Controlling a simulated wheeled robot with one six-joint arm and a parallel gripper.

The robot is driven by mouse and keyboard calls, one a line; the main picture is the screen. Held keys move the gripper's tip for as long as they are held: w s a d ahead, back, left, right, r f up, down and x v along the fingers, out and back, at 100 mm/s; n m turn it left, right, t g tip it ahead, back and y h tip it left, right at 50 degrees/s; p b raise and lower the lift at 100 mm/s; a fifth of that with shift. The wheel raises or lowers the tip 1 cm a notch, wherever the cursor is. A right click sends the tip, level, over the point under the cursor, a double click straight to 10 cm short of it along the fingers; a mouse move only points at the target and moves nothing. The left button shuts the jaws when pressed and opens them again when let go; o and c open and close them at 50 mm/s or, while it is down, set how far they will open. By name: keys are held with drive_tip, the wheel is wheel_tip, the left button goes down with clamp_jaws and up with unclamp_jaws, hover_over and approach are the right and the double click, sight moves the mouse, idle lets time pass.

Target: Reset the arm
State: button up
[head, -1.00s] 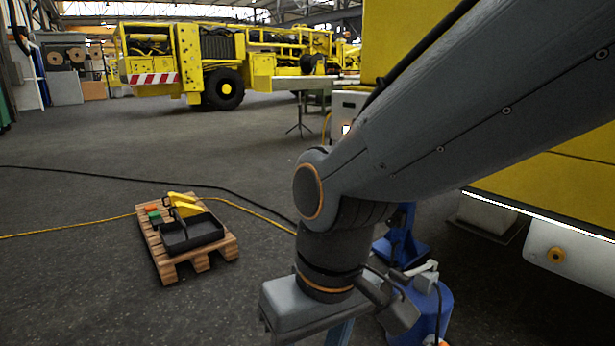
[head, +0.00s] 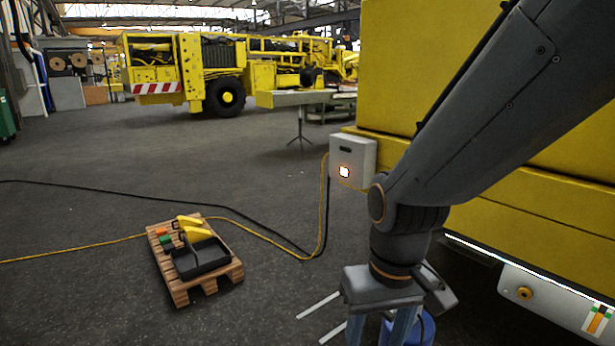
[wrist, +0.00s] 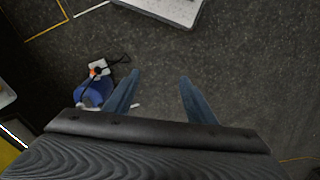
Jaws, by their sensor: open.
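My arm comes in from the upper right of the head view and bends down at the elbow. My gripper (head: 380,330) hangs at its end, pointing down, with its blue fingers partly cut off by the bottom edge. In the wrist view my gripper (wrist: 160,76) has its two blue fingers apart, with bare dark floor between the tips. Nothing is held. A blue object (wrist: 92,92) with a white and orange top and a black cable stands beside the left finger in the wrist view. In the head view it is mostly hidden behind my gripper.
A large yellow machine (head: 530,215) fills the right side, with a grey box (head: 352,160) at its corner. A wooden pallet (head: 181,294) with a black tray (head: 205,262) lies on the floor at left. Cables cross the floor. Open floor lies between pallet and machine.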

drive_tip(key=s+d+r+m+p, duration=0.2)
drive_tip(key=d+r+p, duration=0.6)
drive_tip(key=r+p, duration=0.2)
drive_tip(key=shift+s+d+r+h+p, duration=0.15)
drive_tip(key=shift+d+r+h+p, duration=0.15)
drive_tip(key=shift+p, duration=0.95)
